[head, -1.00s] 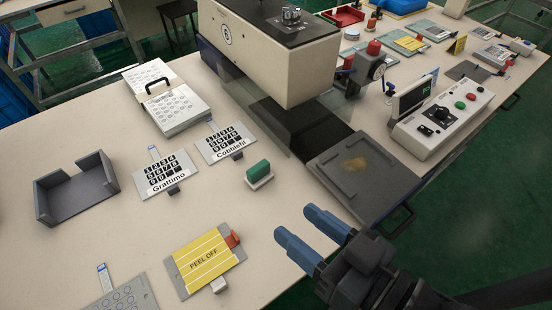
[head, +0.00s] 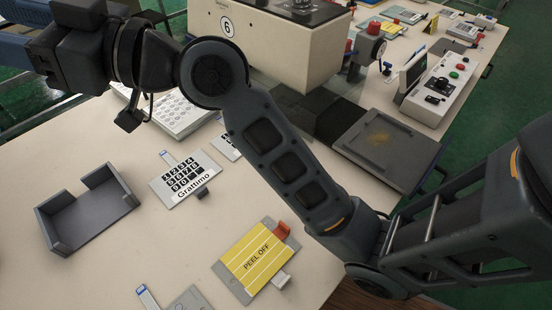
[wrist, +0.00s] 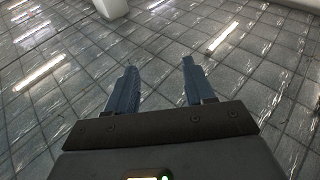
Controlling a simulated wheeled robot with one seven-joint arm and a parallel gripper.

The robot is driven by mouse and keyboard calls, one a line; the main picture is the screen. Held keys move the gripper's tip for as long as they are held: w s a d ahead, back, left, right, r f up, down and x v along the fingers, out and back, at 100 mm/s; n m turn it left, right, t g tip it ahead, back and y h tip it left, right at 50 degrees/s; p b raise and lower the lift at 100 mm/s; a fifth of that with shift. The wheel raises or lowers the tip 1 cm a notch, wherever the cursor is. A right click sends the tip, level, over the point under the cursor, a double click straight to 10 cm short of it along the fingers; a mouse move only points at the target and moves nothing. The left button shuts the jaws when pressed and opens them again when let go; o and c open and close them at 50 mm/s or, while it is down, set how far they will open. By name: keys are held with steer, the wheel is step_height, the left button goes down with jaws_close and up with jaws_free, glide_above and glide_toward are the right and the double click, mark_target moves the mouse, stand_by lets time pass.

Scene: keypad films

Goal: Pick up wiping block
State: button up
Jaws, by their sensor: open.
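The wiping block, a green block on a pale base in the earlier head view, is hidden now; my arm crosses the place where it stood. My gripper (wrist: 158,66) shows in the wrist view with two blue fingers apart and nothing between them. It faces a grey tiled surface with bright light strips, away from the table. I cannot see the block in the wrist view.
A grey open tray (head: 88,222) is at the left. The Grattimo keypad card (head: 167,196) and yellow PEEL OFF sheet (head: 258,262) lie on the pale table (head: 130,270). A large machine (head: 262,42) stands behind my arm, with a dark plate (head: 385,148) at right.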

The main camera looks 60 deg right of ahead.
steer(key=s+d+f+n+g+h+b, duration=0.1)
steer(key=s+d+f+n+g, duration=0.1)
steer(key=d+f+n+g, duration=0.4)
steer(key=s+d+f+n+g+b, duration=0.25)
steer(key=d+f+n+g, duration=0.2)
steer(key=f, duration=0.45)
steer(key=s+d+f+g+h, duration=0.1)
steer(key=s+d+f+g, duration=0.1)
steer(key=s+d, duration=0.3)
steer(key=s+d+f+g+h, duration=0.2)
steer(key=s+d+f+g, duration=0.1)
steer(key=s+d+f, duration=0.2)
steer(key=s+d+f+m+g+h, duration=0.1)
steer(key=s+d+f+g, duration=0.1)
steer(key=s+d, duration=0.3)
steer(key=shift+s+d+f+g+h+b, duration=0.15)
steer(key=shift+s+f+g+h+b, duration=0.2)
steer(key=shift+s+f, duration=0.5)
steer(key=shift+f, duration=0.3)
steer(key=x, duration=0.7)
steer(key=shift+w+f, duration=0.1)
steer(key=shift+c, duration=0.4)
